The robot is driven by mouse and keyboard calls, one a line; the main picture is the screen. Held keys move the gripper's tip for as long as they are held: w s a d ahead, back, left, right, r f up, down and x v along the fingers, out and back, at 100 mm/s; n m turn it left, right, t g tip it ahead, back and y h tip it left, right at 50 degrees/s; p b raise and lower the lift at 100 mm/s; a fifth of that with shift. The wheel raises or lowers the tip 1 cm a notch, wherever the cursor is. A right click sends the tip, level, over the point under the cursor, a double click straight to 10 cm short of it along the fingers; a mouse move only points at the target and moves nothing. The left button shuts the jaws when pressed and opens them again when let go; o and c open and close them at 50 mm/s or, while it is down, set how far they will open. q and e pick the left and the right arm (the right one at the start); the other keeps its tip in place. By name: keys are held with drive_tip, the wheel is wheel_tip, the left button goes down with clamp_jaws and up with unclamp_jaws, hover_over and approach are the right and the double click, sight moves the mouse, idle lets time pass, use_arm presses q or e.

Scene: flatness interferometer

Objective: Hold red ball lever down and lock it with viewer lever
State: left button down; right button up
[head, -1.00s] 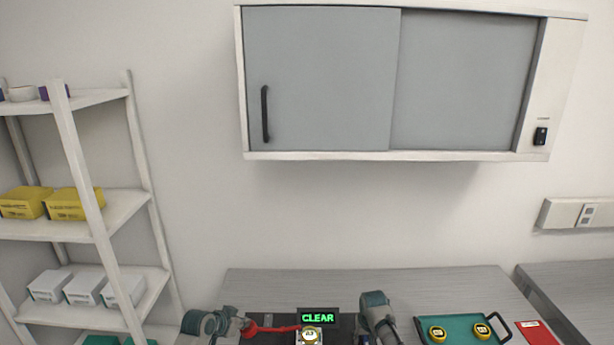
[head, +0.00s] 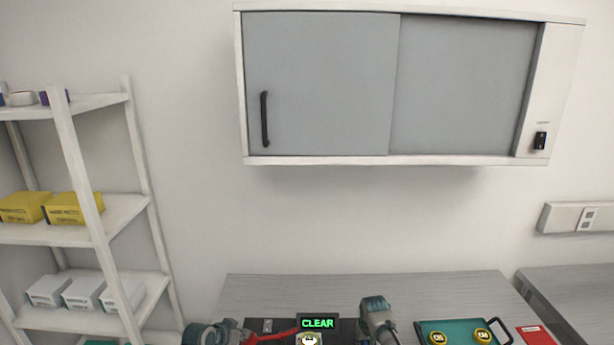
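The red lever (head: 272,336) runs left from the dark instrument at the bottom edge and slopes down to its left end. Its ball is not clearly visible there. My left gripper (head: 238,334) is at that left end, partly cut off by the picture edge; whether its fingers are open or shut is unclear. My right gripper (head: 378,326) is right of the instrument, its fingers hidden below the edge. A small display (head: 318,323) on the instrument reads CLEAR in green. A round gold-rimmed part (head: 309,340) sits below it. I cannot make out the viewer lever.
A green tray (head: 462,326) with two yellow-rimmed round pieces stands on the grey bench (head: 420,285) at right, beside a red card (head: 535,335). A shelf rack (head: 120,215) stands at left. A wall cabinet (head: 320,85) hangs above. The bench's back strip is clear.

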drive_tip(key=shift+o, duration=0.2)
drive_tip(key=shift+s+r, duration=0.1)
drive_tip(key=shift+r, duration=2.7)
clamp_jaws()
drive_tip(key=shift+s+a+r, duration=0.15)
drive_tip(key=shift+s+a, duration=0.45)
drive_tip(key=shift+s, duration=0.2)
drive_tip(key=shift+s+a+r, duration=0.15)
drive_tip(key=shift+s+a, duration=0.4)
drive_tip(key=shift+s, duration=0.25)
drive_tip(key=shift+f, duration=2.65)
